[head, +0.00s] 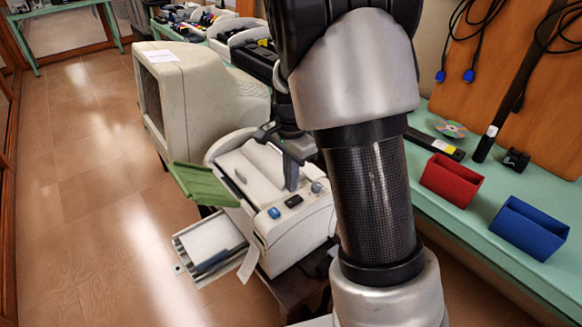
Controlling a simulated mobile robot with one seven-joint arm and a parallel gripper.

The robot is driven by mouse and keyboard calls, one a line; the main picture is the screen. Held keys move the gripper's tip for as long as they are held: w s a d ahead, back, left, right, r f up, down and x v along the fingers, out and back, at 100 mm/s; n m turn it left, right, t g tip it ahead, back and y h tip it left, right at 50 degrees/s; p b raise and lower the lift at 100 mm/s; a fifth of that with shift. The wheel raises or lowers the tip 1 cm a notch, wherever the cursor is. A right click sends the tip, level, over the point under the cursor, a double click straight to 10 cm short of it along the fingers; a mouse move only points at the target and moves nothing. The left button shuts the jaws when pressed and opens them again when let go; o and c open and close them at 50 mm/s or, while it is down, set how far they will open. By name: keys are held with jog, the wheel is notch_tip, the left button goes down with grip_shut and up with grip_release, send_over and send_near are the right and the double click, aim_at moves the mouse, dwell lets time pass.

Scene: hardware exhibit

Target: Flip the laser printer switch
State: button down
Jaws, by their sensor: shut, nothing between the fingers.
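The white laser printer (283,240) stands below the middle of the head view, left of my arm. Its top front has a blue button (273,213), a small black switch (294,201) and a grey knob (316,187). I cannot tell which way the switch is set. My gripper (291,187) points down over the printer top, just behind the black switch in the picture. It is shut and empty. Whether the fingertips touch the printer is unclear. My arm hides the area right of the printer.
A green flap (202,184) and an open paper tray (208,240) stick out of the printer's left side. An old monitor (200,95) stands behind it. A green shelf on the right holds a red box (451,180) and a blue box (529,227). The floor at left is clear.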

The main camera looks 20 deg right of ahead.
aim_at(291, 203)
notch_tip(291, 203, down, 5)
jog(key=shift+r+b, duration=0.1)
jog(key=shift+b, duration=0.35)
